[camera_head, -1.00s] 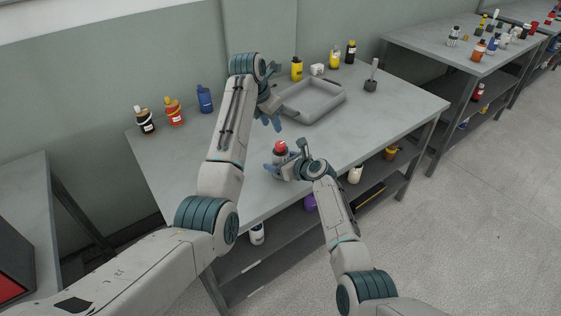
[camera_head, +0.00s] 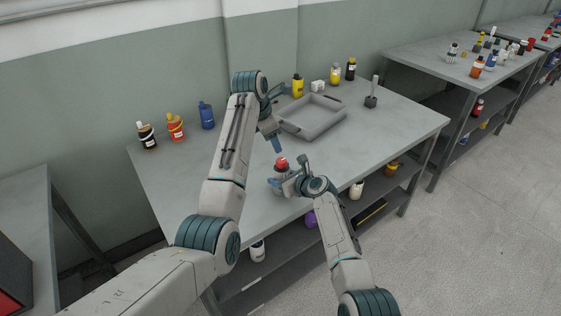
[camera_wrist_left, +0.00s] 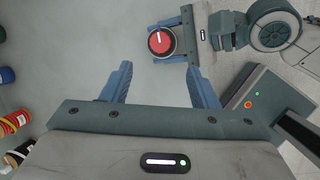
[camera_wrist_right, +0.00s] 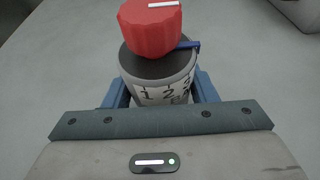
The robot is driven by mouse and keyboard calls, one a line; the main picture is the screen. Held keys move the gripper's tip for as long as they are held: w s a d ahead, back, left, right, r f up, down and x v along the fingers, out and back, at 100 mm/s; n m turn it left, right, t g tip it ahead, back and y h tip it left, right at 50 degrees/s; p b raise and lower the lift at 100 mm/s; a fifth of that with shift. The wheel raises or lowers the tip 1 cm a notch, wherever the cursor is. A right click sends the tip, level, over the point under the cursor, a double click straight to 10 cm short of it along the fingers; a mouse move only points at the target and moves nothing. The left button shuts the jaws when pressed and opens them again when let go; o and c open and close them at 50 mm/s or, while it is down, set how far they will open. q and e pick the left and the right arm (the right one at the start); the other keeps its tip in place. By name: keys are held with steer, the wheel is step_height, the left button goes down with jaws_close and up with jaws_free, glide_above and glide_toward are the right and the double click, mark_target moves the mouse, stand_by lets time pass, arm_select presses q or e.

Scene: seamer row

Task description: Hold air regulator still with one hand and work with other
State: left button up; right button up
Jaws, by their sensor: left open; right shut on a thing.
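The air regulator (camera_head: 281,170) stands on the table near its front edge. It has a red ribbed knob (camera_wrist_right: 151,27) with a white mark on top, a dark collar and a pale numbered body (camera_wrist_right: 165,92). My right gripper (camera_head: 284,184) is shut on the body below the knob. My left gripper (camera_head: 277,144) is open and empty, above and behind the regulator in the head view. In the left wrist view, the red knob (camera_wrist_left: 161,41) lies ahead of the space between my open left fingers (camera_wrist_left: 158,82), apart from them.
A grey tray (camera_head: 340,103) sits at the back of the table (camera_head: 390,130). Yellow, dark, orange and blue (camera_head: 206,116) bottles stand along the back edge. A dark-based tool (camera_head: 371,101) stands at right. The tabletop right of the regulator is clear.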

mark_target(281, 160)
arm_select(q)
steer(key=w+d+f+m, duration=0.1)
steer(key=f+m, duration=0.2)
steer(key=m, duration=0.7)
steer(key=f+m, duration=0.3)
steer(key=m, duration=0.7)
steer(key=w+d+f+m, duration=0.1)
steer(key=f+m, duration=0.2)
steer(key=m, duration=0.6)
steer(key=shift+w+d+f+m+t, duration=0.3)
steer(key=shift+m+t, duration=0.1)
steer(key=c, duration=1)
